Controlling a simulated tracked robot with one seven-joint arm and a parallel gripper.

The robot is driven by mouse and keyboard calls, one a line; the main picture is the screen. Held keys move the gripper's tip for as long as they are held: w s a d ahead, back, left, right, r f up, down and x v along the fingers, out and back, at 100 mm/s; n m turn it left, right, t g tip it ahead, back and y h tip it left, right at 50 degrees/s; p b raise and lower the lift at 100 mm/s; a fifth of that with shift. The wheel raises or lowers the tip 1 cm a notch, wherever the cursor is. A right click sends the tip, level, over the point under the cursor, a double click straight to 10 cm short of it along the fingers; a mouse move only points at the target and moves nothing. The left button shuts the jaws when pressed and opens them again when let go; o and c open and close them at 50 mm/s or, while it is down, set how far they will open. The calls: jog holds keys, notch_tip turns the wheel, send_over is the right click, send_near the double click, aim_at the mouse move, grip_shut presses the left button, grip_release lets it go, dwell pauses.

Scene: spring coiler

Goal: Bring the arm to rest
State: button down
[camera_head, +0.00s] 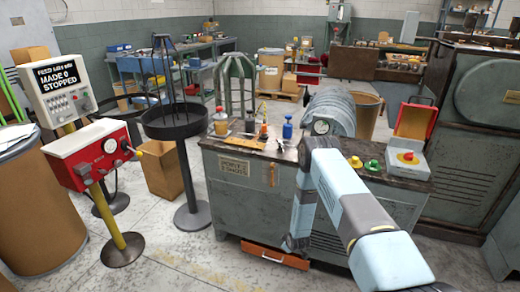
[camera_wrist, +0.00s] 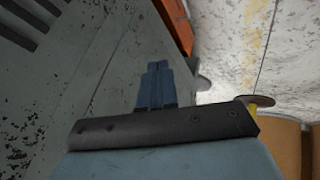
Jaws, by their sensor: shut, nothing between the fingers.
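My arm (camera_head: 335,185) reaches in from the lower right in the head view. It bends over the front of the worn grey machine cabinet and then drops down. In the wrist view my gripper's blue fingers (camera_wrist: 157,72) lie together with nothing held. I cannot tell the exact gap between fingers and panel.
The grey cabinet (camera_head: 228,200) bears bottles, tools and knobs on its top. A dark round stand (camera_head: 180,130) and a red control box (camera_head: 93,152) on a yellow post stand at left. Pale floor (camera_head: 165,250) is clear at front left.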

jog(key=w+d+r+m, duration=0.1)
jog(key=w+r, duration=0.2)
jog(key=r, duration=0.7)
jog(key=w+d+r+m, duration=0.1)
jog(key=w+r, duration=0.1)
jog(key=r, duration=0.8)
jog(key=w+d+r+m, duration=0.1)
jog(key=w+r, duration=0.2)
jog(key=r, duration=0.7)
jog(key=s+d+r+m+h, duration=0.15)
jog(key=s+r, duration=0.25)
jog(key=r, duration=0.9)
jog(key=s+d+r+m, duration=0.15)
jog(key=s+r, duration=0.25)
jog(key=r, duration=0.9)
jog(key=s+d+r+m, duration=0.2)
jog(key=s+d+r, duration=0.1)
jog(key=s+r, duration=1.4)
jog(key=s+r+m, duration=0.1)
jog(key=s+r, duration=0.1)
jog(key=s, duration=0.9)
jog(key=s+d+r+m+g, duration=0.1)
jog(key=s+r+m, duration=0.1)
jog(key=s, duration=1)
jog(key=shift+s+d+r, duration=0.3)
jog(key=shift+r, duration=0.35)
